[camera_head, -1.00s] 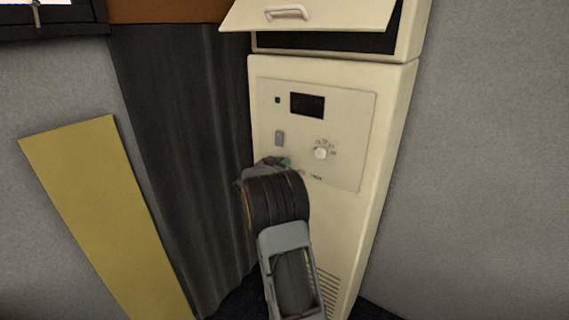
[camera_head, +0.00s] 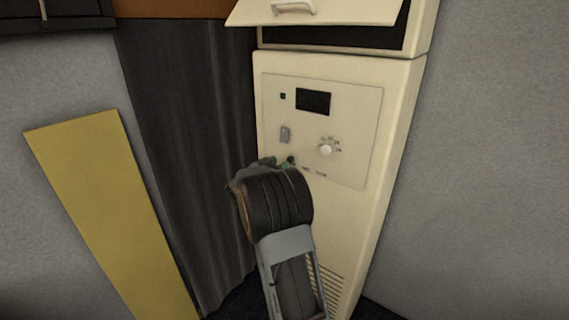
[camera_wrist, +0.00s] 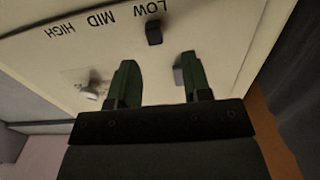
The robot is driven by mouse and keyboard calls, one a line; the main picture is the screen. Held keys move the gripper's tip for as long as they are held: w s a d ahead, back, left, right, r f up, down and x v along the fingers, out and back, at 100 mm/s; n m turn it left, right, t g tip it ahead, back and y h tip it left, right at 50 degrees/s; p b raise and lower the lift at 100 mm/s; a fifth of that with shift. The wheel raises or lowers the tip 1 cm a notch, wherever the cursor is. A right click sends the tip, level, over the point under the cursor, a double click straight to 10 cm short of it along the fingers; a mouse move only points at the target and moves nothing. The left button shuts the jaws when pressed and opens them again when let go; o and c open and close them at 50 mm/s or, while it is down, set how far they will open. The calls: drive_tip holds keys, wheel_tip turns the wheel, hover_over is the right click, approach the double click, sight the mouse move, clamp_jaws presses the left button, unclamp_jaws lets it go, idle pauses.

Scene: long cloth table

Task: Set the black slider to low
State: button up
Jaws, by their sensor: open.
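The black slider (camera_wrist: 154,32) is a small dark block on the cream panel in the wrist view. It stands beside the printed word LOW, away from MID and HIGH. My gripper (camera_wrist: 158,60) has two green fingers spread apart with nothing between them. The slider is a little beyond the fingertips, roughly in line with the gap, and no contact is visible. In the head view my gripper (camera_head: 280,162) is at the lower left of the panel (camera_head: 355,115); I cannot make out the slider there.
A white knob (camera_head: 326,150), a grey switch (camera_head: 285,134) and a dark display (camera_head: 313,102) are on the panel. The switch is partly behind the right finger in the wrist view. A hatch with a handle (camera_head: 293,7) is open above. A yellow board (camera_head: 110,215) leans at left.

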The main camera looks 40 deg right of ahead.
drive_tip(key=b+v, duration=0.1)
drive_tip(key=v, duration=0.8)
drive_tip(key=shift+a, duration=0.1)
idle(0.3)
